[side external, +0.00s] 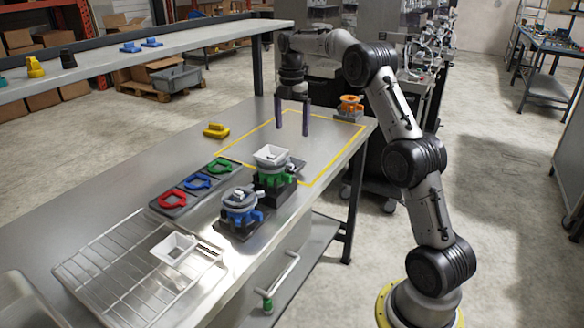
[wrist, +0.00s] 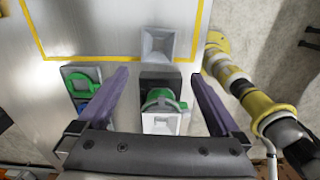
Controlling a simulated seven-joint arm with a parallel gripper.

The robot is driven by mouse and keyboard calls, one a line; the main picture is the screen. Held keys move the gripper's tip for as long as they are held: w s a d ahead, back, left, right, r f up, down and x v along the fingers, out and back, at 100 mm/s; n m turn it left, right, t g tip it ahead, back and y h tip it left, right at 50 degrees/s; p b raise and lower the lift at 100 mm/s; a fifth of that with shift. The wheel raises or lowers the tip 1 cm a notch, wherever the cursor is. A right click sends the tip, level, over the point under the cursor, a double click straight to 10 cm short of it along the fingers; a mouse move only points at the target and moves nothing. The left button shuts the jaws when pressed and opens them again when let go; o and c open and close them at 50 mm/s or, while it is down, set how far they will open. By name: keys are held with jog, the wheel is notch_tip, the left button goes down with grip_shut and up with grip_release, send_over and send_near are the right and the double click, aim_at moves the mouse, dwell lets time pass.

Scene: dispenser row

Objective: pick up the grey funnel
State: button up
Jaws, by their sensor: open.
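The grey funnel (wrist: 169,43) lies on the steel table beyond the dark block of the green dispenser in the wrist view. In the side view a grey piece of it (side external: 298,165) shows behind that dispenser, which hides most of it. My gripper (side external: 292,131) is open and empty, pointing down above the table inside the yellow outline. In the wrist view the funnel is ahead of my fingertips (wrist: 159,76), nearly centred between them and apart from them.
A white funnel (side external: 271,154) sits on the green dispenser (side external: 273,180). A blue dispenser (side external: 241,216) stands nearer the camera. Another white funnel (side external: 173,247) lies on the wire rack (side external: 105,272). A yellow piece (side external: 216,130) and an orange dispenser (side external: 350,105) flank the mostly clear outlined area.

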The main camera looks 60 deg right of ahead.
send_near(292, 161)
jog(key=s+a+f, duration=0.1)
jog(key=a+f, duration=0.2)
jog(key=shift+s+a, duration=0.1)
jog(key=shift+s, duration=0.3)
jog(key=shift+w+d+f, duration=0.1)
jog(key=shift+d+f, duration=0.1)
jog(key=shift+f, duration=1.15)
jog(key=shift+w+d+f, duration=0.1)
jog(key=shift+d+f, duration=0.05)
jog(key=shift+f, duration=1.2)
jog(key=c, duration=1.2)
jog(key=shift+r, duration=0.15)
